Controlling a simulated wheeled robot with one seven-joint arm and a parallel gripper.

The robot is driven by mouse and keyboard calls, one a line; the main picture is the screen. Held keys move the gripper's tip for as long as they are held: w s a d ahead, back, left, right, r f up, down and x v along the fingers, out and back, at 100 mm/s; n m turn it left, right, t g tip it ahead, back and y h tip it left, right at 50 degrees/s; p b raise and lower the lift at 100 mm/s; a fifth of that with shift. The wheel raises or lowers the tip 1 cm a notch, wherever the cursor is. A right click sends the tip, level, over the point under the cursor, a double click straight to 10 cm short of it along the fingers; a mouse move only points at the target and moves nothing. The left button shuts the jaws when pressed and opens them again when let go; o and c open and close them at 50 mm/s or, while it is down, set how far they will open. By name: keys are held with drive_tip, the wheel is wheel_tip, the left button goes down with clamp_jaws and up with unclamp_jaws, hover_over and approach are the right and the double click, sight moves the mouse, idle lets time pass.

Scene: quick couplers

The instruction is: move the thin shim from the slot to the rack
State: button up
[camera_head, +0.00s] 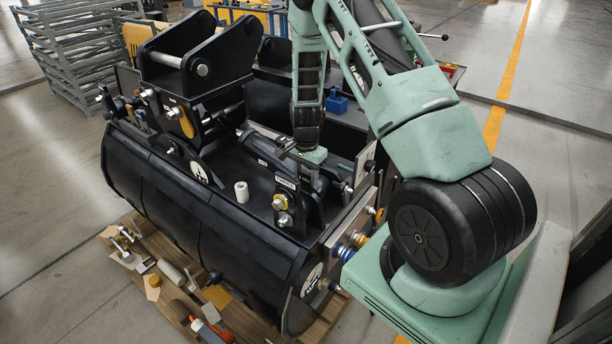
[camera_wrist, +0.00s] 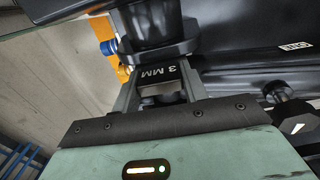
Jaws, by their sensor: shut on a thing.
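My gripper (camera_head: 303,153) is low over the black bucket assembly (camera_head: 170,190), beside the cylinder and lug in its middle. In the wrist view, the gripper (camera_wrist: 158,88) has its two fingers on either side of a small dark plate marked "3 MM" (camera_wrist: 160,72), shut on it. I take this plate to be the shim. Its far end meets a round black part (camera_wrist: 150,45); I cannot tell whether it still sits in a slot there. The slot itself is hidden. I cannot pick out the shim rack with certainty in either view.
A white roll (camera_head: 241,192) stands on the bucket near a yellow-ringed pin (camera_head: 281,202). A plate with coloured rings (camera_head: 352,240) is at the bucket's right. A wooden pallet (camera_head: 160,310) with loose parts lies underneath. Grey shelving (camera_head: 70,50) stands at back left.

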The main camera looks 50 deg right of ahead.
drive_tip(key=shift+r+p, duration=3.6)
drive_tip(key=shift+r, duration=1.8)
wheel_tip(320, 180, up, 4)
drive_tip(key=p, duration=0.2)
drive_tip(key=shift+p, duration=0.4)
drive_tip(key=shift+s, duration=0.1)
